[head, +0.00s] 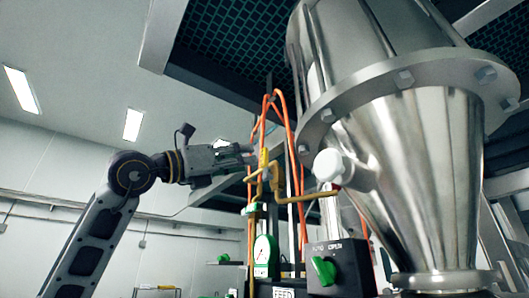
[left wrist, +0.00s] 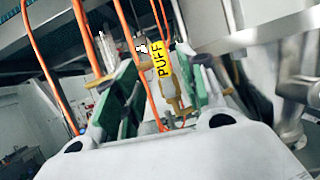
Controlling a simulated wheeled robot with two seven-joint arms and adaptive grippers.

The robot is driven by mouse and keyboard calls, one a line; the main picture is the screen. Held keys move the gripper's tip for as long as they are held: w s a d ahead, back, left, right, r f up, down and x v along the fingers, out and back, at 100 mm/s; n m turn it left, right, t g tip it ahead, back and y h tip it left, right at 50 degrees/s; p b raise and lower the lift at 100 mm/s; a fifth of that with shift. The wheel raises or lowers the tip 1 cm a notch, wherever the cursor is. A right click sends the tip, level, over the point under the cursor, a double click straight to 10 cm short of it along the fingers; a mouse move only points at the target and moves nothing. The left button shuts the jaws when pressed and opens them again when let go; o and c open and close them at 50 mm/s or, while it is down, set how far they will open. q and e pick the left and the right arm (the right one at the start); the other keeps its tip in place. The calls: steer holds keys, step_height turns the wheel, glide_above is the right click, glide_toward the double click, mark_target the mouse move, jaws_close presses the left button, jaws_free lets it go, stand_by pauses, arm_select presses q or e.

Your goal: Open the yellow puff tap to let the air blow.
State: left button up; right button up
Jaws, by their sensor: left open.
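The yellow puff tap (head: 264,158) stands upright on brass pipework left of the big steel hopper. In the left wrist view its yellow tag marked PUFF (left wrist: 162,66) shows between the green finger pads. My left gripper (head: 246,156) comes in level from the left, with its fingertips close to the tap. It is open, with a finger on each side of the tag in the wrist view. I cannot tell whether a finger touches the tap. My right gripper is not in view.
The steel hopper (head: 400,140) fills the right side. Orange hoses (head: 283,125) loop just behind the tap. Below are a green-rimmed gauge (head: 265,256) and a dark box with a green knob (head: 325,270).

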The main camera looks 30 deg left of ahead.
mark_target(262, 156)
arm_select(q)
steer(key=shift+p+x, duration=1.4)
steer(key=shift+x, duration=2.55)
steer(key=shift+a, duration=0.1)
jaws_close()
